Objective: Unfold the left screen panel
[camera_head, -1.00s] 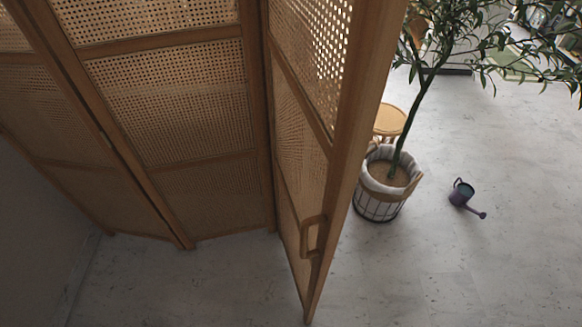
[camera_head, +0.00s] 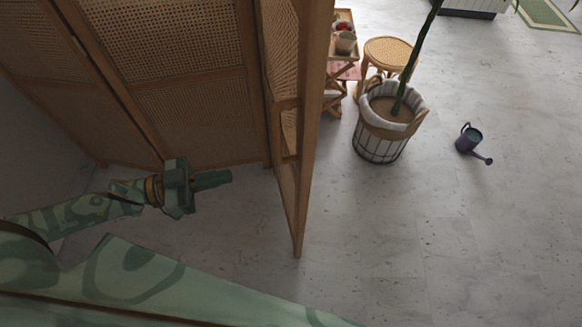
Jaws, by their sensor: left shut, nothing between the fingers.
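The folding screen has wooden frames and woven cane panels. Its middle panel (camera_head: 190,50) stands at the upper left, with another panel further left. The end panel (camera_head: 284,50) juts toward me, folded at an angle to the middle panel. A wooden handle (camera_head: 284,131) sits on the end panel's left face, low down. My left gripper (camera_head: 228,177) is shut and empty, left of the end panel and apart from it, below and left of the handle. My right gripper is not in view.
A potted tree in a basket (camera_head: 379,143) stands right of the end panel. A rattan stool (camera_head: 388,54) and a wooden cart (camera_head: 344,54) are behind it. A purple watering can (camera_head: 469,139) lies on the floor. The floor (camera_head: 440,250) at the lower right is clear.

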